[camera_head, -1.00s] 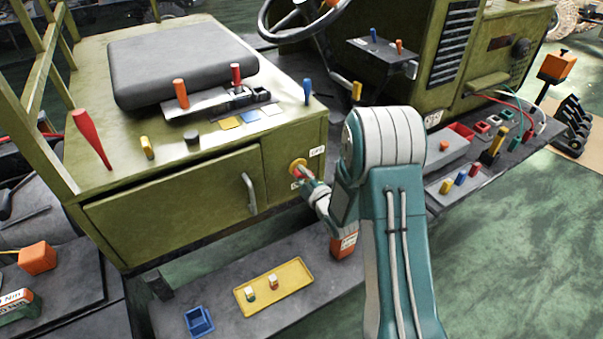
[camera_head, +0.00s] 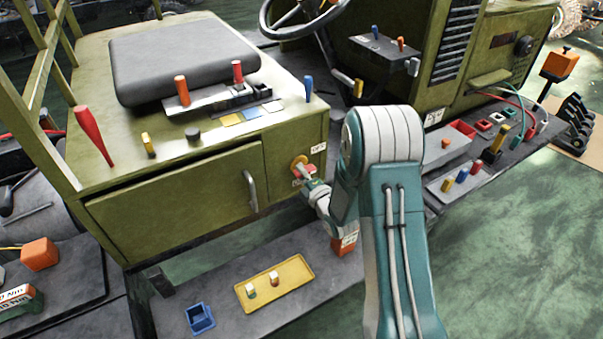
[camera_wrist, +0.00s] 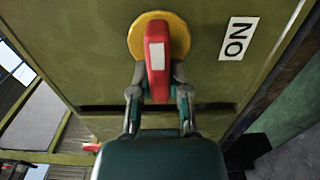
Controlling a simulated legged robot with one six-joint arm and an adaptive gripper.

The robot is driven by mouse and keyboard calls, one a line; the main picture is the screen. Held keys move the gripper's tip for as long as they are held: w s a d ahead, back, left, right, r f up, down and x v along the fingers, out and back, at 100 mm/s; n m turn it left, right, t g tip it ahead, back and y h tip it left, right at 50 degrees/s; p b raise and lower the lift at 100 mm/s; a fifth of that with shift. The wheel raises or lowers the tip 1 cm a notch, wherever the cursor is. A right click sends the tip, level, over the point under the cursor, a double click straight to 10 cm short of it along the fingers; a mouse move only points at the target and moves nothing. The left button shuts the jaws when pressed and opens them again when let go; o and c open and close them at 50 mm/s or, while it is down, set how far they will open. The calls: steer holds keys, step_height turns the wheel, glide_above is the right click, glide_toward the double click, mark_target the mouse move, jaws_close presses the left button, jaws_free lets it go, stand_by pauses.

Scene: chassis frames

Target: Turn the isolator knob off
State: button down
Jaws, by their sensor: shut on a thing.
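The isolator knob (camera_wrist: 157,60) is a red bar handle with a pale mark, set on a round yellow disc (camera_wrist: 137,38) on the green cabinet front. In the wrist view the handle lies nearly upright in the picture, and a white "ON" label (camera_wrist: 238,38) is to its right. My gripper (camera_wrist: 158,92) is shut on the handle, one finger on each side. In the head view the knob (camera_head: 301,165) shows at the cabinet's front right, with my gripper (camera_head: 312,183) against it and partly covering it.
The green cabinet (camera_head: 180,195) has a door with a grey handle (camera_head: 250,190) left of the knob. Below is a grey step with a yellow tray (camera_head: 298,285), a blue bin (camera_head: 200,318) and an orange block (camera_head: 345,243). Open floor lies at right.

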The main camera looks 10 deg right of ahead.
steer(key=shift+s+a+f, duration=0.15)
steer(key=shift+f, duration=0.15)
steer(key=c, duration=0.7)
jaws_free()
steer(key=shift+o, duration=0.5)
steer(key=shift+r, duration=0.1)
steer(key=shift+s+d, duration=0.2)
steer(key=shift+s, duration=0.15)
steer(key=v, duration=1.1)
steer(key=shift+a, duration=0.1)
